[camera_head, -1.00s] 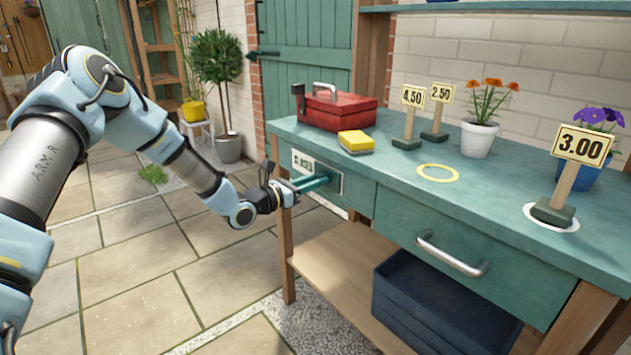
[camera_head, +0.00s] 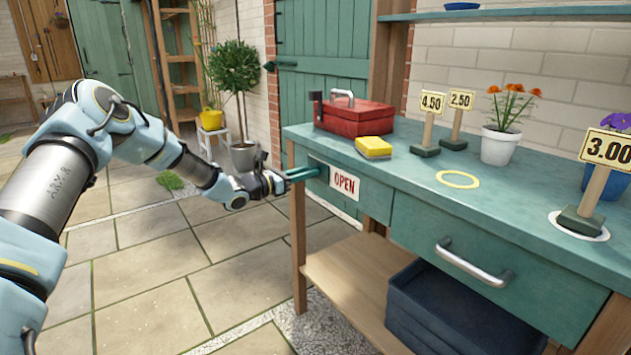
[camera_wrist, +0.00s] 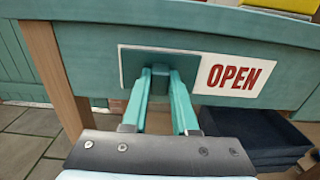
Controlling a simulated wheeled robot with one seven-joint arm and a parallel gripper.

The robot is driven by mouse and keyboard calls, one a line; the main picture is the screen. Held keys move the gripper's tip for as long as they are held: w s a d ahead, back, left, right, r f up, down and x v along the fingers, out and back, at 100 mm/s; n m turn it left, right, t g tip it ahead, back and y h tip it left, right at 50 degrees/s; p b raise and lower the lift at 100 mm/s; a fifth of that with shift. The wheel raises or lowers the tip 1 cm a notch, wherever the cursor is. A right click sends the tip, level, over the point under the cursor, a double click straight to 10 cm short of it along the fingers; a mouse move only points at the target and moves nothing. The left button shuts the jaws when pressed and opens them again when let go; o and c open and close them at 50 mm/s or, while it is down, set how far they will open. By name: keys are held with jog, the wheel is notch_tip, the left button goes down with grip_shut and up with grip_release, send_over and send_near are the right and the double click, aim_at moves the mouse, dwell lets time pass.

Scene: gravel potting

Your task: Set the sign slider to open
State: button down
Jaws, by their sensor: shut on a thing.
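The sign (camera_head: 345,184) on the front of the teal workbench shows the red word OPEN at its right end. The word is also clear in the wrist view (camera_wrist: 233,77). The teal slider (camera_wrist: 160,59) is at the sign's left end, and its grip is mostly hidden between my fingers. My gripper (camera_wrist: 161,78) is shut on the slider, its two teal fingers straddling the grip. In the head view my gripper (camera_head: 309,173) reaches the bench front from the left.
A drawer handle (camera_head: 474,262) sticks out to the right of the sign. A dark crate (camera_head: 440,310) stands on the lower shelf. A wooden bench leg (camera_head: 298,250) is just below my gripper. Paving to the left is clear.

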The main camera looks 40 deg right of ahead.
jog(key=shift+w, duration=0.2)
jog(key=c, duration=0.7)
grip_release()
jog(key=shift+a, duration=0.1)
jog(key=a, duration=1)
jog(key=shift+w+a, duration=0.3)
jog(key=shift+s, duration=0.1)
